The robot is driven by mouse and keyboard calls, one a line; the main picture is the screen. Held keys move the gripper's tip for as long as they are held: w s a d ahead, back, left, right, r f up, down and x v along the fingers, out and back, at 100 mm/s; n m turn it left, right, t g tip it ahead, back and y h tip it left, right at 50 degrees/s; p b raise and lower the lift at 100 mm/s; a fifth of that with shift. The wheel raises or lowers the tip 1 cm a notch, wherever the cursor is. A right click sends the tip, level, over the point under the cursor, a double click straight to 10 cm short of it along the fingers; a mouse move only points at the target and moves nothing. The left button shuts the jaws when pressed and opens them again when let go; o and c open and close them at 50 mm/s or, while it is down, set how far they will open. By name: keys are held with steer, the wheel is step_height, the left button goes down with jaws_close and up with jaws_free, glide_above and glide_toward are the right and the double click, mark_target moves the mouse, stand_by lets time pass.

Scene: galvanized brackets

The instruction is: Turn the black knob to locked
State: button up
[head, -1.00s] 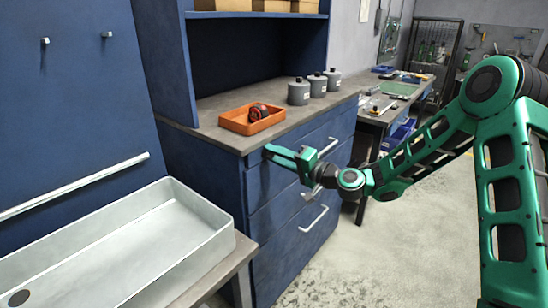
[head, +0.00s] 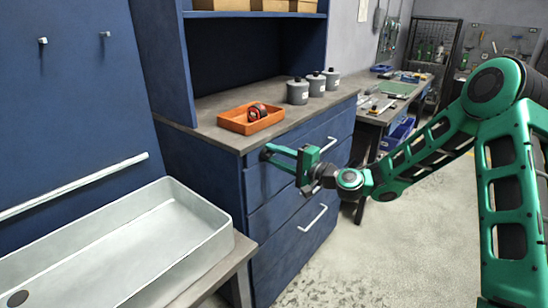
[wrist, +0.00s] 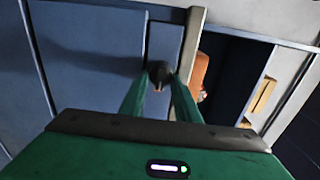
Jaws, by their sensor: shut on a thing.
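The black knob (wrist: 160,72) shows in the wrist view between the tips of my two green fingers, on a blue cabinet front. My gripper (wrist: 158,80) is shut on it. In the head view my gripper (head: 267,153) reaches left to the upper front of the blue drawer cabinet (head: 262,232), just below the counter edge. There the fingertips mostly hide the knob. I see no readable locked mark, and I cannot tell which way the knob points.
An orange tray (head: 236,125) holding red-and-black ear defenders (head: 257,112) stands on the counter above my gripper. Several grey canisters (head: 298,92) stand behind it. Bar handles (head: 313,218) stick out from the drawers. A pale sink (head: 190,247) is at lower left.

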steer(key=shift+d+f, duration=0.1)
steer(key=shift+f, duration=0.15)
steer(key=o, duration=1)
steer(key=shift+r, duration=0.1)
steer(key=v, duration=1)
steer(key=shift+s+d, duration=0.2)
steer(key=shift+d, duration=0.05)
